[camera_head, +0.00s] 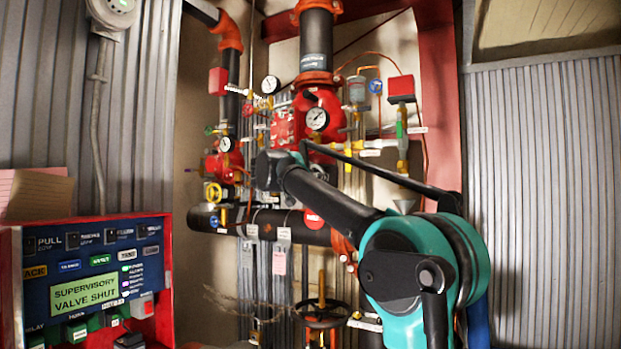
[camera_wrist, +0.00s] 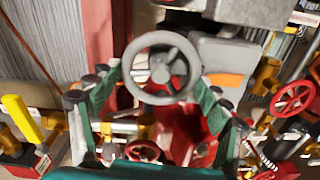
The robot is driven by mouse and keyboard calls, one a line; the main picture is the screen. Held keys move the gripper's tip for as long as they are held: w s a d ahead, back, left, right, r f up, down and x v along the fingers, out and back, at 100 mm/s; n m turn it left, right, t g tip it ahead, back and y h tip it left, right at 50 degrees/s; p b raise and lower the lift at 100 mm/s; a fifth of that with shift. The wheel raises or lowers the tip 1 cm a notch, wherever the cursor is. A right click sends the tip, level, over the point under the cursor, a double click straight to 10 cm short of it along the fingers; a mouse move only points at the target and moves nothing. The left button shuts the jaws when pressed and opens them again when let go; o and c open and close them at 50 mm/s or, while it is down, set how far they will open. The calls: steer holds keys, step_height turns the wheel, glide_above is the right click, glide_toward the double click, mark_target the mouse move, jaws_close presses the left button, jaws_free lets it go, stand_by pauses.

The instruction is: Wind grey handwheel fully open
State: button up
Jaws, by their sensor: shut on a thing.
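The grey handwheel (camera_wrist: 161,73) has a round rim, spokes and a central hub, and it faces the camera in the wrist view. My gripper (camera_wrist: 159,86) has its green-and-dark fingers on the left and right sides of the rim, shut on the wheel. The exact contact under the fingertips is hard to make out. In the head view my arm reaches to the pipework, and its far end hides the grey wheel. A panel (camera_head: 93,280) at lower left has a lit screen (camera_head: 84,294) reading roughly "SUPERVISORY VALVE SHUT".
Red, black and brass pipework with gauges (camera_head: 318,119) crowds around my arm's far end. A red handwheel (camera_wrist: 293,98) is at right in the wrist view. Corrugated walls (camera_head: 545,200) flank the riser.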

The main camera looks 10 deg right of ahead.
steer(key=m, duration=1.9)
steer(key=shift+s+d+f, duration=0.15)
steer(key=shift+d+f, duration=0.05)
steer(key=shift+f, duration=0.2)
stand_by(2.9)
stand_by(0.3)
